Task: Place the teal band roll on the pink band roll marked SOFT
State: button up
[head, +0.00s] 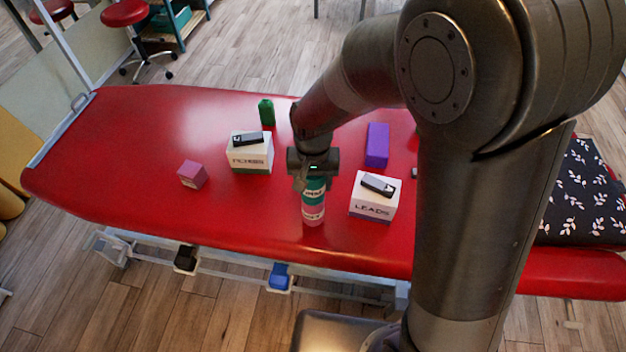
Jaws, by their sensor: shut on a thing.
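My gripper (314,176) points down over the near middle of the red couch and is shut on the teal band roll (315,191). The teal roll shows a white label and is upright, partly covered by the gripper. The pink band roll (313,214) stands upright on the couch directly below it in the picture, with a pale label whose letters are too small to read. The two rolls look in line and touching, but I cannot tell whether a small gap is left between them.
The red couch (120,150) bears a white LEADS box (373,205) close right, a lettered white box (250,160) left, a pink cube (192,174), a purple block (377,145) and a green object (266,111). A patterned pillow (578,195) lies far right. The couch's left end is clear.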

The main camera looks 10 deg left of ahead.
jog(key=o, duration=1.2)
jog(key=shift+f, duration=0.1)
notch_tip(320, 180, up, 12)
jog(key=shift+r, duration=0.15)
jog(key=s+d+r+m+t, duration=0.1)
jog(key=s+d+r, duration=0.4)
jog(key=d, duration=0.6)
jog(key=s+d+r+t, duration=0.4)
jog(key=s+d+r, duration=0.1)
jog(key=d, duration=0.7)
jog(key=shift+s+d+m+t, duration=0.3)
jog(key=shift+s+m, duration=0.1)
jog(key=shift+s, duration=0.25)
jog(key=shift+r, duration=0.1)
